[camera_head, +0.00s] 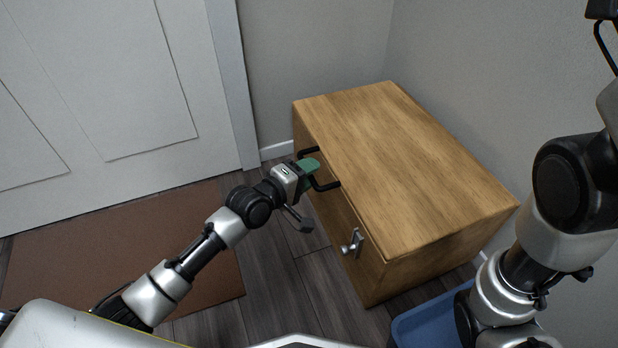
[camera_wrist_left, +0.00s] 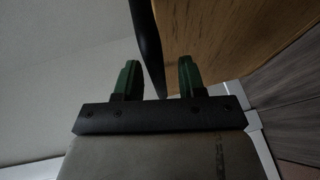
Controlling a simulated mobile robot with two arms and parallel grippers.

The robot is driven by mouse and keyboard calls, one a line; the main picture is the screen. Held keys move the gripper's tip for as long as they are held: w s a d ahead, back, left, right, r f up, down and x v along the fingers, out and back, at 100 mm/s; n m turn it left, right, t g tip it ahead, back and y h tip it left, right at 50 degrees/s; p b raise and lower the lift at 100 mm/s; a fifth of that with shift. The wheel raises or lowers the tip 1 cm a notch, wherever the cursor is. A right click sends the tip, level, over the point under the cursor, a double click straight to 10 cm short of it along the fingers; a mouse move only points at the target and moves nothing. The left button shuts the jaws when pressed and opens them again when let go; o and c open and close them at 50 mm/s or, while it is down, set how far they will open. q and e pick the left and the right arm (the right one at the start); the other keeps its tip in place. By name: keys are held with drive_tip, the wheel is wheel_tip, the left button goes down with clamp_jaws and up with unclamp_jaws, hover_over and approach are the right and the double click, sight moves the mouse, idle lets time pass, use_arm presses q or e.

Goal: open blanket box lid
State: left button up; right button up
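The blanket box (camera_head: 405,165) is a wooden chest against the wall, and its flat lid is down. A black bar handle (camera_head: 326,186) sits on its front, near the lid's edge. A metal latch (camera_head: 352,243) is lower on the front, towards the near corner. My left gripper (camera_head: 310,170) has green fingers and is at the handle. In the left wrist view its fingers (camera_wrist_left: 158,68) are apart, and the dark handle bar (camera_wrist_left: 148,45) shows between them, not visibly pinched. My right arm shows at the right, but its gripper is out of sight.
A blue bin (camera_head: 430,325) stands on the floor at the box's near end, partly hidden by my right arm. A brown mat (camera_head: 120,245) lies before a white door (camera_head: 100,80) at left. Bare floor (camera_head: 285,280) lies in front of the box.

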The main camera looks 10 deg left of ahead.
use_arm(q)
drive_tip(key=shift+w+d, duration=0.15)
drive_tip(key=shift+w, duration=0.05)
clamp_jaws()
idle(0.3)
